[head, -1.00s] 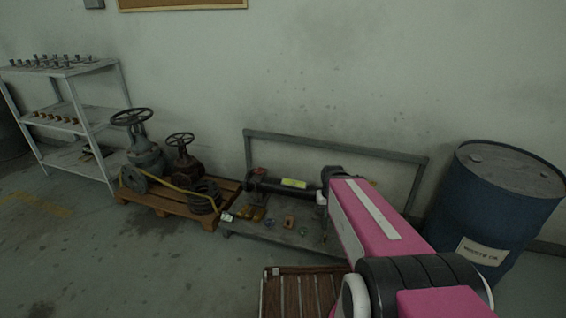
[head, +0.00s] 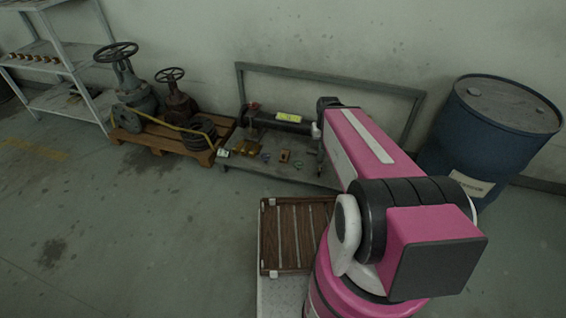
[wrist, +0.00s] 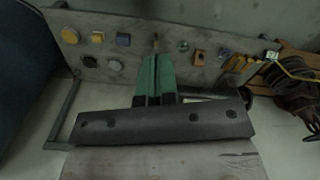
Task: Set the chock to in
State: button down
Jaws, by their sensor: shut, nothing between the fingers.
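My gripper (wrist: 155,62) shows in the wrist view as two green fingers, closed together and empty. Its tips are over the metal bench (wrist: 110,68), near its row of small parts; I cannot tell whether they touch the bench. An orange block (wrist: 198,57) with a dark hole lies right of the tips, and it also shows in the head view (head: 284,156). I cannot tell which part is the chock or what setting it has. A dark pipe with a yellow label (head: 288,118) lies along the bench. My arm hides the bench's right end in the head view.
A blue drum (head: 492,140) stands right of the bench. A pallet (head: 205,155) with rusty valves stands left, beside a shelf (head: 75,100). A back rail (head: 330,79) rises behind the pipe. The floor at front left is clear.

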dwell(0.4)
jog(key=c, duration=1.4)
grip_release()
jog(key=shift+w, duration=0.1)
jog(key=o, duration=0.4)
jog(key=w+f+n+t+h, duration=0.1)
jog(key=w+f+n+h, duration=0.3)
jog(key=w+f+n, duration=0.2)
notch_tip(320, 180, down, 3)
jog(key=shift+w+f, duration=0.1)
jog(key=shift+w, duration=1.05)
jog(key=n+t+h, duration=0.2)
jog(key=n+t, duration=0.9)
jog(key=n, duration=1.3)
send_near(283, 155)
jog(key=shift+h, duration=0.3)
jog(key=x, duration=0.8)
jog(key=shift+w+f, duration=0.25)
jog(key=shift+w, duration=0.05)
